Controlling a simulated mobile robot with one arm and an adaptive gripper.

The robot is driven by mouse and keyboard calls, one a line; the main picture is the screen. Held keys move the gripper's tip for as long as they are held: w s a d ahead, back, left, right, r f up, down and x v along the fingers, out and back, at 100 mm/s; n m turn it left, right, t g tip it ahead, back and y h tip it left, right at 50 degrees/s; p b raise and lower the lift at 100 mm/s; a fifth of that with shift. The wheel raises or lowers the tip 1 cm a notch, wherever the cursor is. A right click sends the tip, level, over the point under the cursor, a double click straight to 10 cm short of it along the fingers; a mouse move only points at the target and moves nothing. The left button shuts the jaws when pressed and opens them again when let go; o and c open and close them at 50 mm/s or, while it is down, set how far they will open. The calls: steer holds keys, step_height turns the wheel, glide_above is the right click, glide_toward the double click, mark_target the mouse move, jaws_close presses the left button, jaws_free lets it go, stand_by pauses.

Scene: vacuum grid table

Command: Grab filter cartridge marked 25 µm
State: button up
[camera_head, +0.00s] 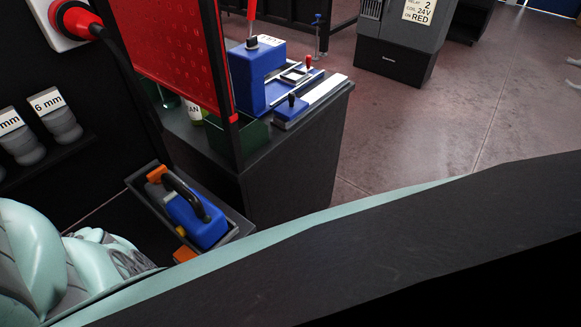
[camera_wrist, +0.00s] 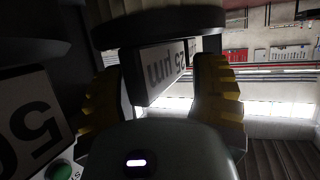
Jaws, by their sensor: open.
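The filter cartridge (camera_wrist: 160,28) shows in the wrist view as a dark round-edged body with a pale label (camera_wrist: 163,68), which reads 25 µm upside down. My gripper (camera_wrist: 160,80) has yellow ridged pads on its two fingers, one on each side of the label. The fingers are apart, and I see no clear contact with the cartridge. The lower part of the view between the fingers is covered by a rounded grey body. The cartridge marked 25 µm and the gripper cannot be made out in the head view.
A box labelled 50 (camera_wrist: 35,120) is close on the left in the wrist view. In the head view, a dark shelf (camera_head: 45,160) holds grey parts with mm labels. A grey tray (camera_head: 240,228) holds a blue case (camera_head: 200,222). Open floor (camera_head: 440,140) lies right.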

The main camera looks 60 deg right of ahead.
jaws_close()
stand_by(0.4)
stand_by(0.4)
